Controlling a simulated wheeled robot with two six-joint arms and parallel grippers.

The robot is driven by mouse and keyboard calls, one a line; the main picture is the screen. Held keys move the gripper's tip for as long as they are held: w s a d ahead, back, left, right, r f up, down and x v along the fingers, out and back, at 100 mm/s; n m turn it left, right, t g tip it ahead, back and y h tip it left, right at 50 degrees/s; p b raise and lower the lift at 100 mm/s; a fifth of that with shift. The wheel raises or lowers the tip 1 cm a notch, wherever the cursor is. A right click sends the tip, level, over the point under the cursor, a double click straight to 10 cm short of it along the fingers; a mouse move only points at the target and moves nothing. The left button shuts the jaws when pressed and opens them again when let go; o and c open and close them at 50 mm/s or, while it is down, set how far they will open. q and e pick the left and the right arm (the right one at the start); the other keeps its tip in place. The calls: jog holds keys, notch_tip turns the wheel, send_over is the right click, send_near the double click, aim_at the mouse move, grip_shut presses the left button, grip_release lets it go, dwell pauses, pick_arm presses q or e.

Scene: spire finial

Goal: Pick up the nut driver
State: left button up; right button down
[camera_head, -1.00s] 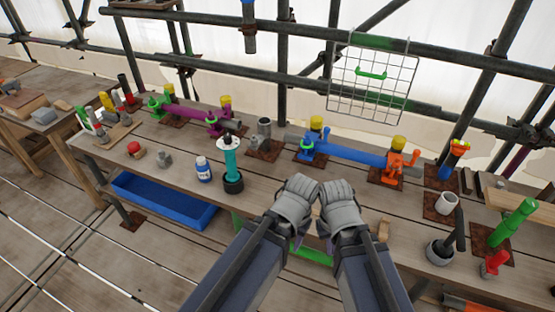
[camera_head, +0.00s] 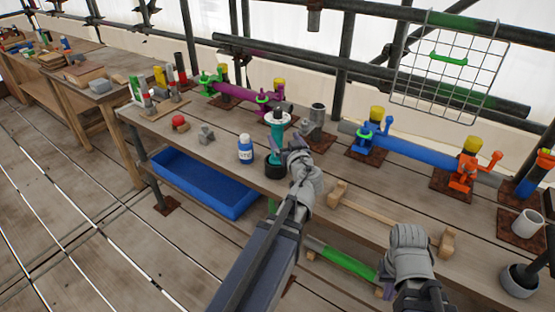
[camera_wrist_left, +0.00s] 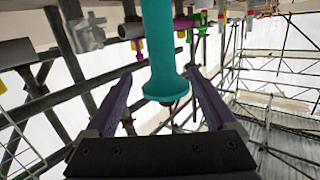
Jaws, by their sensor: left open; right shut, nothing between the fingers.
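The nut driver (camera_head: 276,131) is an upright teal tool with a pale flange and a dark top, standing in a round black holder (camera_head: 274,170) on the bench. My left gripper (camera_head: 290,156) is at its right side in the head view and partly covers it. In the left wrist view, the teal shaft (camera_wrist_left: 165,40) with its flared end lies between the two open purple fingers (camera_wrist_left: 160,78), with gaps visible on both sides. My right gripper (camera_head: 385,282) is low by the bench's front edge, shut and empty; its fingers are mostly hidden.
A wooden-ended bar (camera_head: 390,214) lies along the front. A blue bin (camera_head: 205,182) sits below the bench. A blue clamped pipe (camera_head: 420,152) is at the right.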

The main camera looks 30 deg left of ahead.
pick_arm(q)
jog(key=shift+w+a+r+t+b, duration=0.2)
jog(key=shift+w+a+t+b, duration=0.4)
jog(key=shift+a+t, duration=0.3)
jog(key=x, duration=0.7)
jog(key=shift+w+a, duration=0.2)
jog(key=shift+a, duration=0.2)
grip_shut()
dwell(0.4)
